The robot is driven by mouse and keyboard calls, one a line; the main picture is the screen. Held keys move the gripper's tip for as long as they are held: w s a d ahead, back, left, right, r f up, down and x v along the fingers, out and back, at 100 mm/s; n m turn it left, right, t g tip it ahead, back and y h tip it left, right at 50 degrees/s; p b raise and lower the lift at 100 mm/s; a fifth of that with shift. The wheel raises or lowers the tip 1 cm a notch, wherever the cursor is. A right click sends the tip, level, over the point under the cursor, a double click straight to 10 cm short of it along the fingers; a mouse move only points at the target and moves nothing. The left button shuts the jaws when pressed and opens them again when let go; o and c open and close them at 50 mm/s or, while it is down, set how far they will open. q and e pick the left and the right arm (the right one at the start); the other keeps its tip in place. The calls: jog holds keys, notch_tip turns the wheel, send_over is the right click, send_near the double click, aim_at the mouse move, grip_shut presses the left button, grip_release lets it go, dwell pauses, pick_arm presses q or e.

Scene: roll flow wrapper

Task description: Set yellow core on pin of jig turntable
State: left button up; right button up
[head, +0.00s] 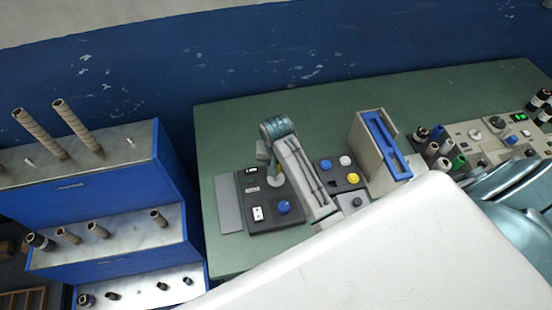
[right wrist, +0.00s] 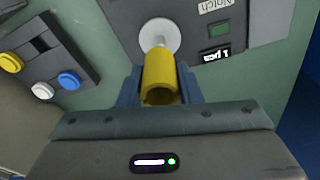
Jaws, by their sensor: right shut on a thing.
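The yellow core (right wrist: 160,75) is a short hollow tube, held between the blue fingers of my right gripper (right wrist: 160,92). The gripper is shut on it. In the right wrist view the far end of the core meets the view of the white pin (right wrist: 157,43) on the round pale turntable (right wrist: 165,33). I cannot tell whether the pin is inside the core or just behind it. In the head view my right gripper (head: 265,153) hangs over the dark jig panel, close to the pale turntable disc (head: 277,181). My left gripper is not in view.
The jig panel (head: 258,226) has a blue knob (head: 284,207) and a label. A button box (head: 340,172) and a beige-and-blue holder (head: 385,145) stand to its right. Several tubes stand on the shelf unit (head: 90,185) at left. The green table (head: 235,120) is clear behind.

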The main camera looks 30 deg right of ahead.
jog(key=shift+f, duration=0.3)
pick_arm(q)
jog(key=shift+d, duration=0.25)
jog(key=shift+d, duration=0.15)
pick_arm(e)
jog(key=shift+a+f, duration=0.1)
jog(key=shift+f, duration=0.25)
jog(key=shift+f, duration=0.2)
dwell(0.6)
jog(key=shift+f, duration=0.4)
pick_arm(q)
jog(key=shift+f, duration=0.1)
pick_arm(e)
jog(key=shift+f, duration=0.15)
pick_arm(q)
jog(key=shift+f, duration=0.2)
pick_arm(e)
jog(key=shift+f, duration=0.75)
